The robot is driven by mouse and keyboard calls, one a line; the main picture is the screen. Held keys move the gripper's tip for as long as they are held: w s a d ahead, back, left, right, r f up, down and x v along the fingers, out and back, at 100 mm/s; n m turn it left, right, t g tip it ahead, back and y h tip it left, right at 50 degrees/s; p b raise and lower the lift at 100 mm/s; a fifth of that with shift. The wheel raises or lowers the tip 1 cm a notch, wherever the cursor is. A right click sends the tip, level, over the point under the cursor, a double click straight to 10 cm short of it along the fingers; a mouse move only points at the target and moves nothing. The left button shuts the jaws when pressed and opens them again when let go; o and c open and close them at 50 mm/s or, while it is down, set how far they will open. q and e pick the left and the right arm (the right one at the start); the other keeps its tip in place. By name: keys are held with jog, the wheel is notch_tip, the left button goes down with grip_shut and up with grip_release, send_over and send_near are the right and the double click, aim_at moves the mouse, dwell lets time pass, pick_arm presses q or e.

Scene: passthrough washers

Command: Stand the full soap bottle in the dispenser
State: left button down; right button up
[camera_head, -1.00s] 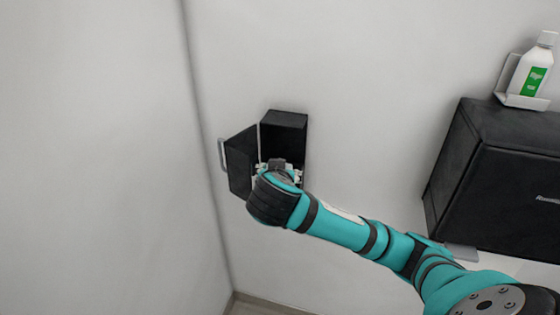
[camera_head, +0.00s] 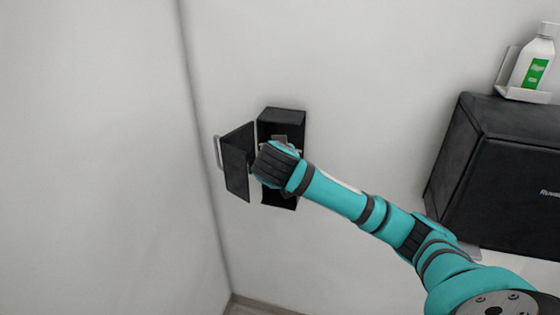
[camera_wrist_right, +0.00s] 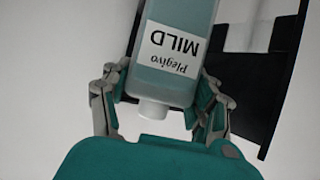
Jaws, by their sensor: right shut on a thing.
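The dispenser (camera_head: 282,116) is a black box on the wall in the head view, with its door (camera_head: 236,162) swung open to the left. My right gripper (camera_wrist_right: 160,78) is shut on the soap bottle (camera_wrist_right: 172,72), a teal bottle with a white label reading "Plegivo MILD" and a white cap. In the wrist view the cap points down the picture toward my palm, and dark dispenser parts show on both sides of the bottle. In the head view my wrist is at the dispenser's open front and hides the bottle. Whether the bottle touches the dispenser cannot be told. My left gripper is not in view.
A white bottle with a green label (camera_head: 534,72) stands in a wall bracket (camera_head: 505,72) at the upper right. A large black box (camera_head: 500,170) is below it. The wall between this box and the dispenser is clear. A wall corner runs left of the door.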

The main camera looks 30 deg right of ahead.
jog(key=shift+w+d+f+b, duration=0.1)
jog(key=shift+w+d+b, duration=0.3)
jog(key=shift+w+d, duration=1)
jog(key=shift+w+d+f+b, duration=0.1)
jog(key=shift+w+d+b, duration=0.25)
jog(key=shift+w+d, duration=1.05)
jog(key=shift+w+d+f+b, duration=0.1)
jog(key=shift+w+d+b, duration=0.45)
jog(key=shift+w, duration=1.45)
jog(key=shift+w+d+f, duration=0.1)
jog(key=shift+w+d, duration=0.1)
jog(key=shift+d, duration=0.05)
jog(key=shift+f, duration=0.45)
jog(key=o, duration=1.6)
jog(key=shift+s, duration=0.15)
jog(key=shift+o, duration=0.2)
jog(key=shift+f, duration=0.15)
